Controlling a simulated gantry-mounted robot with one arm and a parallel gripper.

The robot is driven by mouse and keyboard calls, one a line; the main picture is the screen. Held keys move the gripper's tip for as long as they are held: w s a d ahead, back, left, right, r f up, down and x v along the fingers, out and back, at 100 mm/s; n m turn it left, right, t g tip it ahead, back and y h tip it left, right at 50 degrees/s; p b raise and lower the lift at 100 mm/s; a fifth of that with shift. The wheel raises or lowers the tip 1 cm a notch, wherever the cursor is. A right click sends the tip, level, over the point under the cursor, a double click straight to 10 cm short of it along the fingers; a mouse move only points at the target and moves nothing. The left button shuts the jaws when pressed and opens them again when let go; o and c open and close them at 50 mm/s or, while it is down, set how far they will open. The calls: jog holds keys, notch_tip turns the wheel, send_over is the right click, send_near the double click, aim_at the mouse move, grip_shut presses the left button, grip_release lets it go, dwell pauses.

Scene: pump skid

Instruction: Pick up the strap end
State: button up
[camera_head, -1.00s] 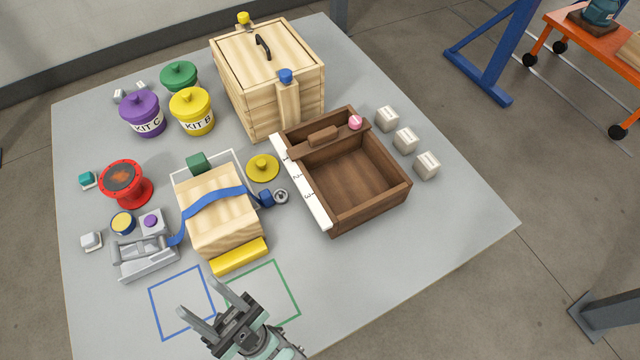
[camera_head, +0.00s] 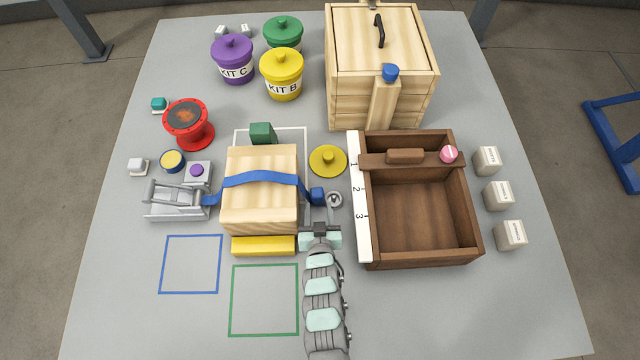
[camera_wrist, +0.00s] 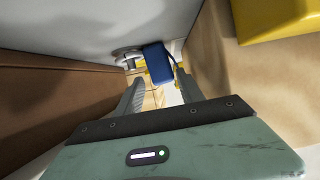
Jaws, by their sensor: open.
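The strap end (camera_head: 317,196) is a small dark-blue block at the right end of a blue strap (camera_head: 260,179). The strap lies over a pale wooden block (camera_head: 258,212), and its end hangs beside the block's right side. My gripper (camera_head: 321,222) is just in front of the strap end, in the gap between the wooden block and the brown tray. In the wrist view the strap end (camera_wrist: 157,62) shows at the tips of my two parted fingers (camera_wrist: 160,84). I cannot tell whether they touch it.
The brown tray (camera_head: 474,215) with a white ruler (camera_head: 360,215) stands close on the right. A metal ring (camera_head: 334,199) lies beside the strap end. A yellow bar (camera_head: 263,246) lies in front of the wooden block. A buckle (camera_head: 176,202) stands left of the block.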

aim_at(318, 201)
jog(key=shift+w+f+b, duration=0.35)
jog(key=shift+f+b, duration=0.05)
jog(key=shift+f, duration=0.3)
jog(key=b+x, duration=0.1)
jog(key=x, duration=0.2)
jog(key=shift+w+r, duration=0.15)
jog(key=shift+w, duration=0.05)
jog(key=shift+w+f+b, duration=0.35)
jog(key=shift+w, duration=0.05)
jog(key=x, duration=0.1)
jog(key=b+x, duration=0.2)
jog(key=x, duration=0.1)
jog(key=shift+w+a+r, duration=0.1)
jog(key=shift+w+r, duration=0.1)
jog(key=shift+r, duration=0.1)
jog(key=shift+s, duration=0.1)
jog(key=shift+c, duration=0.5)
grip_shut()
